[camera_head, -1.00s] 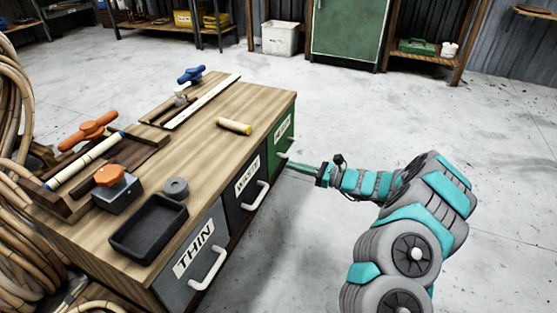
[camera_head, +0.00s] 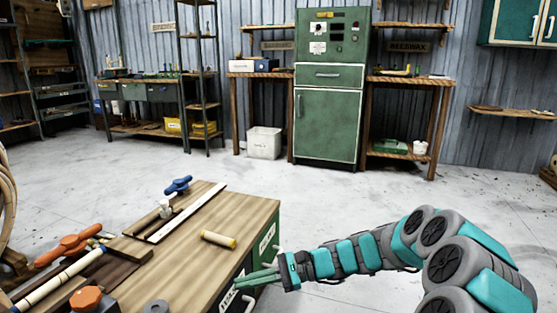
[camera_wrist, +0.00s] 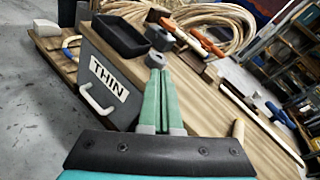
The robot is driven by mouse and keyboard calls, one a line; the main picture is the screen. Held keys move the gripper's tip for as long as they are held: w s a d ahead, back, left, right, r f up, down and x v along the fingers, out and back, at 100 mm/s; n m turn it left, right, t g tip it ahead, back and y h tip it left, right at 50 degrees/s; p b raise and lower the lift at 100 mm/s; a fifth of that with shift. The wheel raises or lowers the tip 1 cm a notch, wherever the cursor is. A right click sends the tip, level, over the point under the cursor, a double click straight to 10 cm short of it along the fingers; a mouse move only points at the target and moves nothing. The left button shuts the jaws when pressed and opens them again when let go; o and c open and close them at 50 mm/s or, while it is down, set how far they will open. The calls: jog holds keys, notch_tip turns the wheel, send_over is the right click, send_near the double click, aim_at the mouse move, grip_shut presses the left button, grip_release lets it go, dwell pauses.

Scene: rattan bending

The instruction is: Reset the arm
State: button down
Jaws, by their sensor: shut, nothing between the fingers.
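My gripper (camera_head: 258,278) is at the right end of the wooden workbench (camera_head: 180,262) in the head view, by its drawer side. Its green fingers are shut together and hold nothing. My teal and grey arm reaches in from the right in the head view.
On the bench lie a yellow-ended rod (camera_head: 218,239), a blue-handled clamp (camera_head: 178,185), an orange-handled clamp (camera_head: 70,245) and a black tray (camera_wrist: 118,36). A green cabinet (camera_head: 328,120) stands at the back. The floor between is clear.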

jog(key=s+d+r+n+g+h+p, duration=0.1)
jog(key=s+d+r+n+h+p, duration=0.2)
jog(key=s, duration=0.7)
jog(key=s+d+r+n+g+h+p, duration=0.1)
jog(key=s+r+n+h, duration=0.3)
jog(key=s, duration=0.6)
jog(key=s+d+n+t+h+p, duration=0.1)
jog(key=s+d+h, duration=0.3)
jog(key=d, duration=0.5)
jog(key=s+d+n+t+h+p, duration=0.1)
jog(key=s+d+n+h+p, duration=0.1)
jog(key=s+d, duration=0.7)
jog(key=n+h, duration=0.1)
jog(key=h, duration=0.1)
jog(key=shift+d+h, duration=0.15)
jog(key=shift+h, duration=0.25)
jog(key=shift+f, duration=0.1)
